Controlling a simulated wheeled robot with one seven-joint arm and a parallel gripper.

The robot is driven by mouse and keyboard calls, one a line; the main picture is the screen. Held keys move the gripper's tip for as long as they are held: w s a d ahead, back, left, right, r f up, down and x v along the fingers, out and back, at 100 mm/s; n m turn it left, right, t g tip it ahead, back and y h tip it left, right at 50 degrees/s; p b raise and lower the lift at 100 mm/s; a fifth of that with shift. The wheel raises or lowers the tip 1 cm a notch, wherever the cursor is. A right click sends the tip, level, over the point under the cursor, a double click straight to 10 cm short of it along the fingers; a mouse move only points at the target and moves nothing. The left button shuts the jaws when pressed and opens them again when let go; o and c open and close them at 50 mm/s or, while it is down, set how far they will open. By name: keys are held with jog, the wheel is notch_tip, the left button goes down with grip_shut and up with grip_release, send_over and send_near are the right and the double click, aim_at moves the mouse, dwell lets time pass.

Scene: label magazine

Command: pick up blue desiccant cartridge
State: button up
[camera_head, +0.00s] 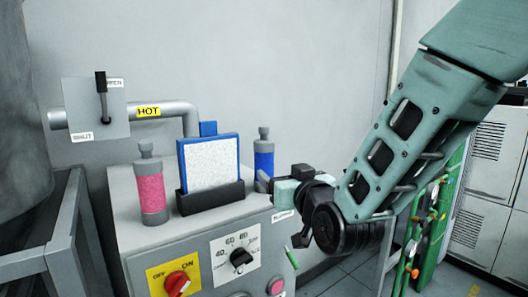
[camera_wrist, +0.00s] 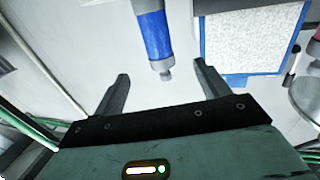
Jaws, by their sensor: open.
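The blue desiccant cartridge (camera_head: 264,162) stands upright on the grey cabinet, just right of the blue-framed panel, with a grey cap on top. The fingers are spread wide and nothing is held. I cannot tell whether a finger touches the cartridge.
The blue-framed white panel (camera_head: 211,162) sits in a black holder (camera_head: 210,197) close left of the cartridge. A pink cartridge (camera_head: 151,186) stands farther left. A pipe marked HOT (camera_head: 165,111) runs behind. Knobs, including a red one (camera_head: 177,284), are on the cabinet front.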

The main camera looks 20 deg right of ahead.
aim_at(267, 161)
jog(key=w+p, duration=0.1)
jog(key=w, duration=0.2)
jog(key=w+p, duration=0.1)
jog(key=w, duration=0.2)
jog(key=w+p, duration=0.1)
jog(key=w, duration=0.2)
jog(key=shift+w+a, duration=0.25)
jog(key=shift+w, duration=0.15)
jog(key=w+p, duration=0.2)
jog(key=w, duration=0.1)
jog(key=w+p, duration=0.1)
jog(key=p, duration=0.1)
jog(key=shift+w+r, duration=0.2)
jog(key=shift+r, duration=0.15)
jog(key=shift+w+f, duration=0.15)
jog(key=shift+w, duration=0.25)
jog(key=c, duration=1.3)
